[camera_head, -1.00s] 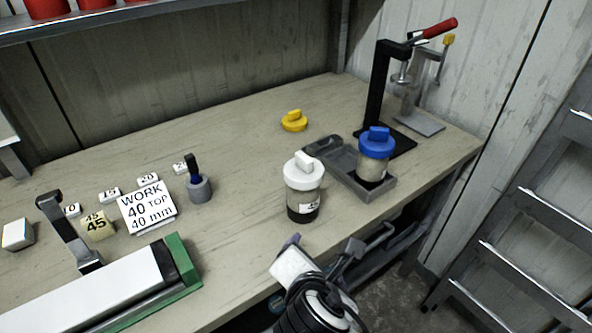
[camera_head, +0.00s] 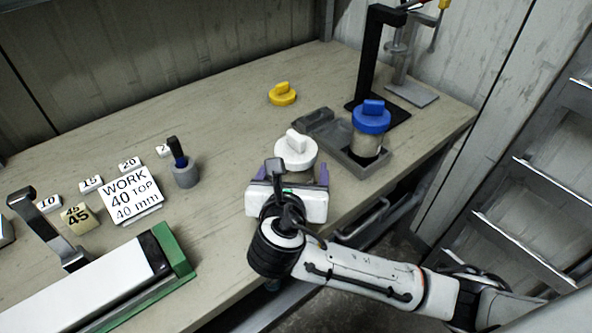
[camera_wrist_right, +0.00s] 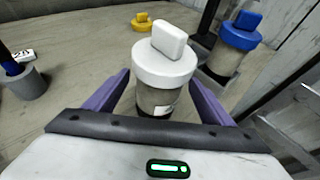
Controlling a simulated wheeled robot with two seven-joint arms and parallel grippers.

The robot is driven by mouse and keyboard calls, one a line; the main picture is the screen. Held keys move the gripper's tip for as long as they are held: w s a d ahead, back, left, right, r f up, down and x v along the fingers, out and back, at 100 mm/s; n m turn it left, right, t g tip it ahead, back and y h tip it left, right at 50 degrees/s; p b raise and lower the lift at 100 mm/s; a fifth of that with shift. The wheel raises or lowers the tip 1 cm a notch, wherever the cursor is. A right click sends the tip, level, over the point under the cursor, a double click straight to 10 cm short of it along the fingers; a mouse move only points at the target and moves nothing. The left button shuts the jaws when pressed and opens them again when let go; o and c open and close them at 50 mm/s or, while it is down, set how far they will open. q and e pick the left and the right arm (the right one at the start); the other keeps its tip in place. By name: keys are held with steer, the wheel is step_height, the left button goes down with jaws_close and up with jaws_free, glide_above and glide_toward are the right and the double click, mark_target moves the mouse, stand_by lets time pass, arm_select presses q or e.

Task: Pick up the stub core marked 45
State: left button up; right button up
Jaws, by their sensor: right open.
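The stub core marked 45 (camera_head: 80,217) is a small cream block on the bench at the left, between the 10 and 15 tags and the green-ended device. My right gripper (camera_head: 290,172) is far to its right, at the white-capped jar (camera_head: 296,152). In the right wrist view, the open purple fingers (camera_wrist_right: 160,98) stand on either side of the white-capped jar (camera_wrist_right: 165,70), with gaps visible beside it. The jar stands upright, and its lower part is hidden in the head view. My left gripper is not in view.
A blue-capped jar (camera_head: 369,125) stands in a grey tray (camera_head: 347,160) beside the white-capped jar. A yellow cap (camera_head: 282,94) lies behind. A WORK 40 TOP card (camera_head: 131,194), a grey holder (camera_head: 185,173) and a green-ended device (camera_head: 175,250) occupy the left. The bench middle is clear.

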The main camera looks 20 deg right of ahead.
steer(key=shift+x, duration=1.05)
jaws_close()
steer(key=shift+r, duration=0.2)
